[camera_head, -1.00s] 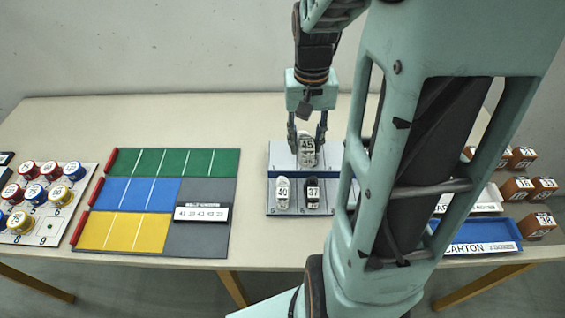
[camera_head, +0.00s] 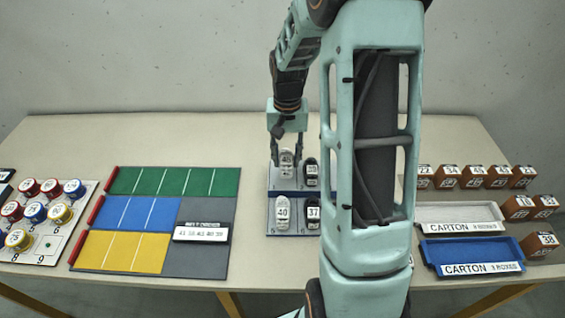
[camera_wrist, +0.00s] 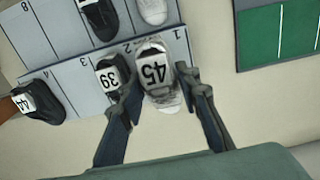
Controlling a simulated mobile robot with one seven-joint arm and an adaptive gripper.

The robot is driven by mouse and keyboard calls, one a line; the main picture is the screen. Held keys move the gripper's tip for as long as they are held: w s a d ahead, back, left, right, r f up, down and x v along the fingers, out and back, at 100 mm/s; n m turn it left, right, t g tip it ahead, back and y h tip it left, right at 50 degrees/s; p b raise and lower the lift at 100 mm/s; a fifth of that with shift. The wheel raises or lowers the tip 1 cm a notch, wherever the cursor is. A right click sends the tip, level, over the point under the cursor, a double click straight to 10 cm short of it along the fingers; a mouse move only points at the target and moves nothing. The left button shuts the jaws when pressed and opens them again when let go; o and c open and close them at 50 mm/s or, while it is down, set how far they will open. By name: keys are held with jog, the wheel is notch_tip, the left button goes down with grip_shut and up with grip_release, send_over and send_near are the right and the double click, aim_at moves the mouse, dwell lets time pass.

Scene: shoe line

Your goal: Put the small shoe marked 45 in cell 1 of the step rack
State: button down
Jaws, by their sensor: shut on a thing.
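The small grey-white shoe marked 45 (camera_head: 287,161) is between the fingers of my gripper (camera_head: 287,157), over the back-left part of the step rack (camera_head: 298,190). In the wrist view the shoe (camera_wrist: 153,72) lies between both fingertips (camera_wrist: 158,79), in front of the cell number 1 on the rack (camera_wrist: 178,34). My gripper is shut on it. Its toe reaches toward the rack's outer edge. I cannot tell whether its sole touches the rack floor. A dark shoe marked 39 (camera_wrist: 111,75) stands close beside it at cell 2, near one finger.
White shoe 40 (camera_head: 282,212) and black shoe 37 (camera_head: 313,214) stand on the front step. A black shoe marked 44 (camera_wrist: 42,100) is farther along the rack. Coloured mats (camera_head: 160,215) lie left; carton trays (camera_head: 470,255) and brown boxes (camera_head: 498,175) lie right. My arm hides the rack's right part.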

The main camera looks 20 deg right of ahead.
jog(key=shift+w+a+f, duration=0.15)
jog(key=shift+w+f, duration=0.65)
jog(key=shift+f, duration=1.7)
jog(key=shift+f, duration=0.25)
jog(key=c, duration=1.4)
grip_release()
jog(key=shift+r, duration=0.1)
notch_tip(320, 180, up, 12)
jog(key=shift+r, duration=0.15)
jog(key=shift+w, duration=0.1)
